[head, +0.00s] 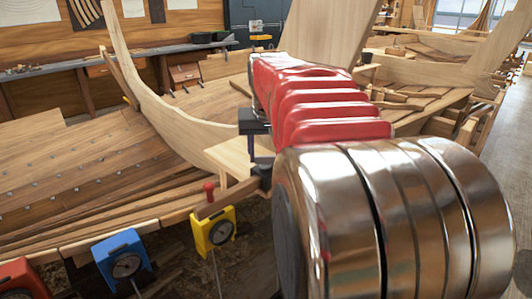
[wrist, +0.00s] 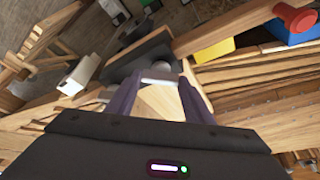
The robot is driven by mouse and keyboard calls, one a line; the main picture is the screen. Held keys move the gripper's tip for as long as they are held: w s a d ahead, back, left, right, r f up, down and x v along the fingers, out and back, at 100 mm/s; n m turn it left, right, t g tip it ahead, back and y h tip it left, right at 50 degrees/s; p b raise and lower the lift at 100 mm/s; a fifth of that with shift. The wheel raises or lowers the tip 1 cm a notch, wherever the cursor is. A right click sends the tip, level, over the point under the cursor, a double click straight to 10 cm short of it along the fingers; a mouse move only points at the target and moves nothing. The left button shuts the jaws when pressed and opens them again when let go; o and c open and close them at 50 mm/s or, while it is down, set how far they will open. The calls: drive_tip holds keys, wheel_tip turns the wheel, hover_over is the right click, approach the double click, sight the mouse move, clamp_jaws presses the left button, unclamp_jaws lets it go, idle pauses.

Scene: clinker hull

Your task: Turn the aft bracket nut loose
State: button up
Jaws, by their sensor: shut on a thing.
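In the wrist view, the two dark purple fingers of my gripper (wrist: 160,86) reach down to a dark bracket (wrist: 136,57) on the hull's edge. They are shut on a pale grey nut (wrist: 161,76) that sits at the bracket. The fingers hide the nut's sides. In the head view, my gripper (head: 262,150) points down over the dark bracket (head: 263,174) at the end of a wooden bar, beside a pale wood block. My arm hides the right side there, and the nut cannot be made out.
A red knob (head: 209,191) stands on the wooden bar. Yellow (head: 213,231), blue (head: 123,260) and red (head: 22,279) boxes with dials hang along the hull's edge. A curved pale plank (head: 165,105) rises behind. A white object (wrist: 80,73) lies left in the wrist view.

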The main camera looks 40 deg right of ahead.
drive_tip(key=shift+c, duration=0.4)
drive_tip(key=shift+n, duration=0.5)
drive_tip(key=n, duration=0.2)
drive_tip(key=n+t+y, duration=0.1)
drive_tip(key=shift+s+d+n+y, duration=0.1)
drive_tip(key=shift+d+n+y, duration=0.1)
drive_tip(key=shift+n+y, duration=0.15)
drive_tip(key=shift+d+n+y, duration=0.1)
drive_tip(key=shift+n+y, duration=0.75)
drive_tip(key=shift+n, duration=1.4)
drive_tip(key=o, duration=1.1)
drive_tip(key=shift+c, duration=0.2)
drive_tip(key=v, duration=1.3)
drive_tip(key=shift+r, duration=0.35)
